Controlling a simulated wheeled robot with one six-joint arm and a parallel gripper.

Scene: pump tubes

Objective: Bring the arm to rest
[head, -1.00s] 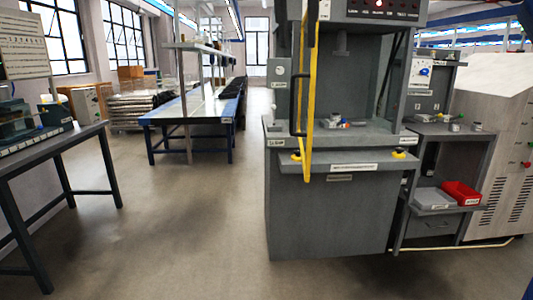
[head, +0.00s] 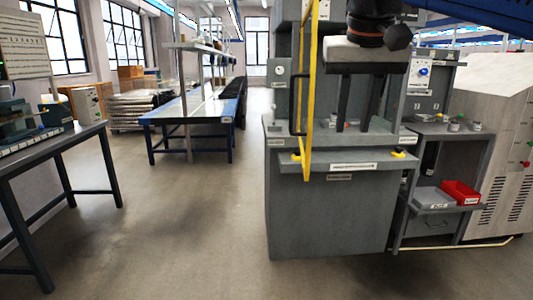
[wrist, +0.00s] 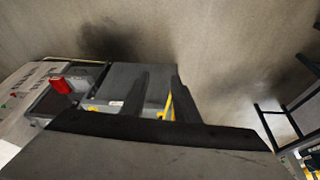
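My gripper (head: 355,122) hangs in front of the grey machine (head: 330,215) at the right of the head view, with its fingers pointing down. The two dark fingers stand apart with a gap between them, so it is open, and nothing is held. The wrist view shows the same fingers (wrist: 159,84) spread and empty, with the machine and the floor beyond them. My arm comes in from the top right of the head view. The fingers partly hide the machine's work surface and the small parts on it.
A yellow-framed guard (head: 310,90) stands at the machine's front left. To the right is a side stand with a red bin (head: 461,192) and a grey tray (head: 433,198). A dark table (head: 45,155) is at the left. The floor (head: 190,220) between is clear.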

